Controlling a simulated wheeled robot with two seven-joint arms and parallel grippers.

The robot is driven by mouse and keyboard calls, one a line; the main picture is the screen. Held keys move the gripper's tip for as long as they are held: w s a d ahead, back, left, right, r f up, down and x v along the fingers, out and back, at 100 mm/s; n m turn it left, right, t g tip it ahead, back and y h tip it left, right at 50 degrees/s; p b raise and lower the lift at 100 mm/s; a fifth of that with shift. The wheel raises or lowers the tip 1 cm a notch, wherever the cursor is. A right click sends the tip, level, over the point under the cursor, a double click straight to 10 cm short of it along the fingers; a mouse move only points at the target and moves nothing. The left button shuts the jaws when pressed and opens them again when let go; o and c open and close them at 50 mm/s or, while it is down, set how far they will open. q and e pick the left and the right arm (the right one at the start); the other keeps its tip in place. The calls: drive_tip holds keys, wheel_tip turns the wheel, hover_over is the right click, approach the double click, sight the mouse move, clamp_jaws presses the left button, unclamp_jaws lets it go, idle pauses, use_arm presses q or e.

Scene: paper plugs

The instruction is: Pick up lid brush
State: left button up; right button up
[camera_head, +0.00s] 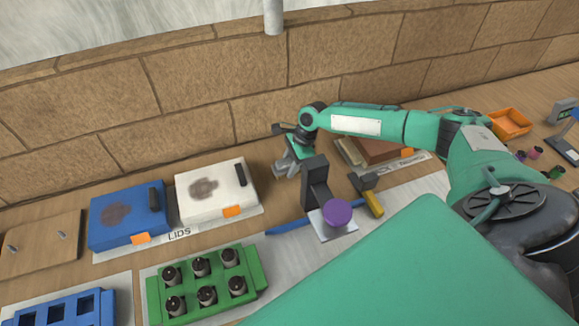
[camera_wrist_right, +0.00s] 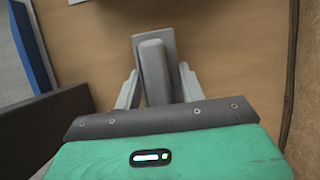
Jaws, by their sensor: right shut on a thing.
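My right gripper (camera_head: 286,163) is low over the table, between the white lid and the dark upright stand. It also shows in the right wrist view (camera_wrist_right: 158,86), where its two fingers are closed on a grey block-like handle with a paler flat plate at its far end. This looks to be the lid brush (camera_wrist_right: 154,62). In the head view the gripper hides most of it. I cannot tell whether it touches the table. My left gripper is not in view.
A blue lid (camera_head: 97,224) and a white lid (camera_head: 222,177) lie left of the gripper. A dark stand (camera_head: 315,180) with a purple knob (camera_head: 337,212) is close on the right. A yellow-handled tool (camera_head: 372,202) lies beyond it. A green rack (camera_head: 256,270) is in front.

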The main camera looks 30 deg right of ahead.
sight(290, 159)
wheel_tip(290, 159, up, 19)
drive_tip(key=b, duration=0.2)
